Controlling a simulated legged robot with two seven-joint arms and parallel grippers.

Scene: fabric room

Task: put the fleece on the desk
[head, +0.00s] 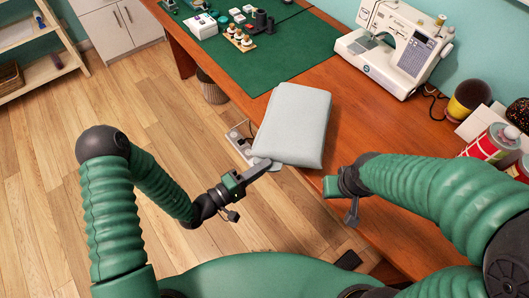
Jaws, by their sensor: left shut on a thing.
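The fleece (293,124) is a folded, pale grey block in the middle of the head view. It is over the near left edge of the wooden desk (348,108); I cannot tell whether it touches the top. My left gripper (262,166) is shut on the fleece at its near left corner. My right gripper (338,191) is to the right of and nearer than the fleece, apart from it. Its fingers are not clear enough to show whether it is open or shut.
A white sewing machine (398,46) stands at the back right. A green cutting mat (262,55) with small items covers the desk's far left. Bare desk lies right of the fleece.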

